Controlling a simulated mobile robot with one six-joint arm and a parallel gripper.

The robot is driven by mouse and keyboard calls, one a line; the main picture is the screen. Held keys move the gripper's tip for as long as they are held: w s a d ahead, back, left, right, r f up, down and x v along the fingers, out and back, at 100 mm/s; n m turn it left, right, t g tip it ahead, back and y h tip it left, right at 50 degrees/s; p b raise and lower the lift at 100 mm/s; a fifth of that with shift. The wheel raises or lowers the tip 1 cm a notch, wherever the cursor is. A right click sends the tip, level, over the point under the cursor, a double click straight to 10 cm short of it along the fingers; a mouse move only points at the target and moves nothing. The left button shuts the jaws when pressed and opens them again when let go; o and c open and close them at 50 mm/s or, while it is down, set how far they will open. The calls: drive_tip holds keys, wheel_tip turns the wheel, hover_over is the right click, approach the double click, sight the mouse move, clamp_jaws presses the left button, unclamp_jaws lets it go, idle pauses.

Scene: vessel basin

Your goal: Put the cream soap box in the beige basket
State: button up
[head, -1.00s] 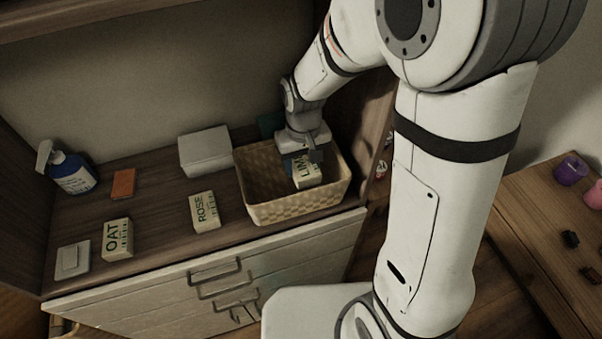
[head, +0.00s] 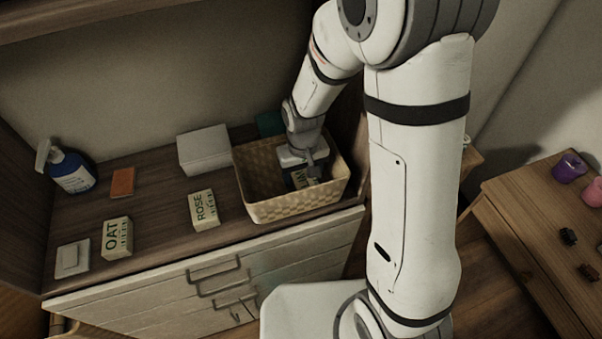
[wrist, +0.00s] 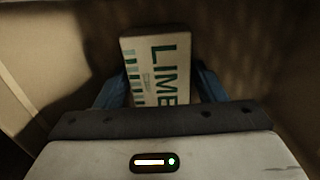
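The cream soap box marked LIME (wrist: 158,60) lies between the two blue fingers of my gripper (wrist: 160,90) in the wrist view. The fingers appear to touch both its sides. In the head view my gripper (head: 303,178) reaches down inside the beige basket (head: 300,207), with the box low in it and mostly hidden by the gripper and the front wall. Whether the box touches the basket floor cannot be told. The woven basket stands at the right end of the wooden counter.
Similar cream boxes marked ROSE (head: 204,209) and OAT (head: 117,238) stand left of the basket. A white box (head: 204,150), an orange-brown block (head: 123,182), a blue pump bottle (head: 72,172) and a white switch-like plate (head: 72,258) share the counter. A teal item (head: 269,124) is behind the basket.

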sight(302, 175)
drive_tip(key=shift+o, duration=0.9)
drive_tip(key=shift+r, duration=0.55)
wheel_tip(302, 175, up, 11)
drive_tip(key=shift+r+b, duration=0.15)
drive_tip(key=shift+b, duration=0.15)
drive_tip(key=shift+s, duration=0.1)
